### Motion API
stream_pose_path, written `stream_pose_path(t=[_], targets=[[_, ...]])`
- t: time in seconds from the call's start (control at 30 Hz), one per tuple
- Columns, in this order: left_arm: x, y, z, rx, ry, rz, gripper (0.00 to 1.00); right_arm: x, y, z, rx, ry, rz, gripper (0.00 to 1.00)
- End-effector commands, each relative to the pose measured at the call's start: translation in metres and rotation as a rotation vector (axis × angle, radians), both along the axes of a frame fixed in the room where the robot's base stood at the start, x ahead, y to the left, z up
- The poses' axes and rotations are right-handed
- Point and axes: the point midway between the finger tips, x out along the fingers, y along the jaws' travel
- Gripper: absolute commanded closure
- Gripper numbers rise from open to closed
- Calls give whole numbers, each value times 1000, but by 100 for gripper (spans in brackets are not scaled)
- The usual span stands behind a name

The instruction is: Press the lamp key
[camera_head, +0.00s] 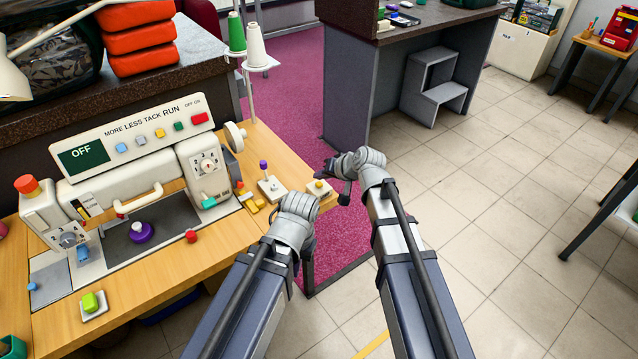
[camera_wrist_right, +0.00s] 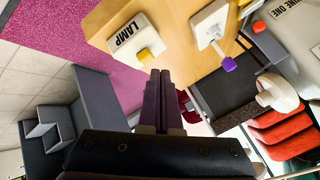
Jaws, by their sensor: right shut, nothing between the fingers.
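The lamp key is a small white block marked LAMP (camera_wrist_right: 127,35) with a yellow button (camera_wrist_right: 146,56). In the head view the lamp key (camera_head: 319,188) sits at the right corner of the wooden table. My right gripper (camera_head: 340,178) is just right of the key. In the right wrist view the shut, empty fingers (camera_wrist_right: 160,74) end close to the yellow button; I cannot tell whether they touch it. My left gripper (camera_head: 298,222) is at the table's right edge, left of the right one, and its fingers are mostly hidden.
A white sewing machine (camera_head: 130,185) with a button panel reading OFF stands on the table (camera_head: 200,262). A white base with a purple-topped lever (camera_head: 270,187) is left of the lamp key. Thread spools (camera_head: 256,45) stand behind. Open tiled floor (camera_head: 500,230) lies to the right.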

Motion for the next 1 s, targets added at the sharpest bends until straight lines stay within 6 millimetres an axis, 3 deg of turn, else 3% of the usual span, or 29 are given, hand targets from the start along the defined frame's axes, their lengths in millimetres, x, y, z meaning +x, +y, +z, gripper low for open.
stream_pose_path(t=[1.0], targets=[[0,0,-11,0,0,0,100,0,0,-11,0,0,0,100]])
